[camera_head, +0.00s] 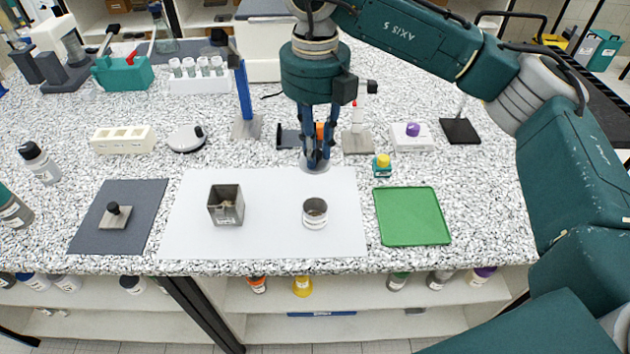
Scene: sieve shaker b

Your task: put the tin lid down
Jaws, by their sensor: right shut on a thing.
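A square grey plate with a black knob (123,222), which looks like a lid for the square tin, lies on the dark mat (144,200) at the left. The open square grey tin (226,212) stands on the white sheet. My right gripper (316,155) points down over the sheet's back edge, shut on a round grey disc (316,168). Its fingers partly hide the disc, and I cannot tell whether it touches the sheet. A round open sieve or cup (315,219) stands just in front of it. My left gripper is not in view.
A green tray (411,217) lies at the right, with a small yellow-topped jar (382,166) behind it. Stands, a white block (123,140) and a round white device (186,139) line the back. The sheet between tin and mat is clear.

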